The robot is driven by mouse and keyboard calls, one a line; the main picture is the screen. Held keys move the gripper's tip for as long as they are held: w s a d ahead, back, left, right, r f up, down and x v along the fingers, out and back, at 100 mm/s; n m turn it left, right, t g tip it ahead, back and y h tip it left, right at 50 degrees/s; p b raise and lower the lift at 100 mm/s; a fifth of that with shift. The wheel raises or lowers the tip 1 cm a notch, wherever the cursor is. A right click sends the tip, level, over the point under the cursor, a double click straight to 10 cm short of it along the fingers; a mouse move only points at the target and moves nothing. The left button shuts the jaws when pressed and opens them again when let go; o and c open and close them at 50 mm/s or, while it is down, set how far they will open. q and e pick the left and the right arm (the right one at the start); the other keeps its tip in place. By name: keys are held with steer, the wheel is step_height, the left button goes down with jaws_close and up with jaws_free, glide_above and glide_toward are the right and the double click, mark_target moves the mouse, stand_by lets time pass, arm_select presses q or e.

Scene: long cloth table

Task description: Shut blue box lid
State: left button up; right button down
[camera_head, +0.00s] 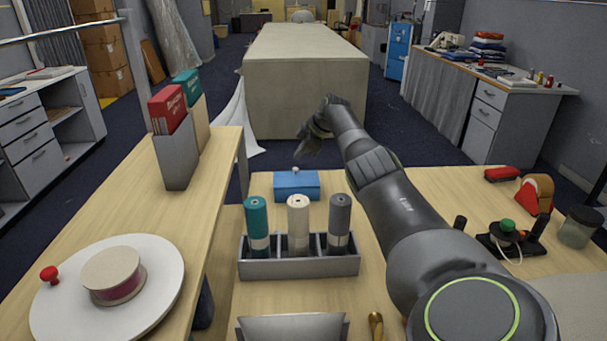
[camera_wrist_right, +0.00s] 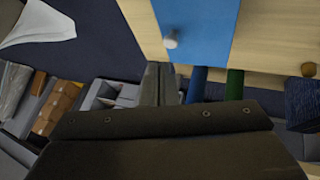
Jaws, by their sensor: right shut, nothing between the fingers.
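The blue box (camera_head: 297,187) sits near the far edge of the wooden table, beyond the rolls. A small pale knob (camera_head: 295,170) shows at its far upper edge. In the right wrist view, a flat blue surface (camera_wrist_right: 200,22) appears at the top with the knob (camera_wrist_right: 170,41) near its lower end. I cannot tell whether the lid is fully shut. My right gripper (camera_head: 303,147) is shut and empty, above and beyond the box, pointing down and apart from the knob. My left gripper is not in view.
A grey rack (camera_head: 298,268) with teal, cream and grey rolls stands nearer than the box. A red-handled item (camera_head: 503,174), a tape dispenser (camera_head: 535,195) and a glass jar (camera_head: 580,227) are at right. A white turntable (camera_head: 150,310) is at left.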

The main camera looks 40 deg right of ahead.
steer(key=shift+r+p, duration=0.6)
steer(key=shift+r, duration=0.2)
steer(key=b+v, duration=0.2)
steer(key=v, duration=1.5)
steer(key=shift+s, duration=0.15)
steer(key=shift+r, duration=0.1)
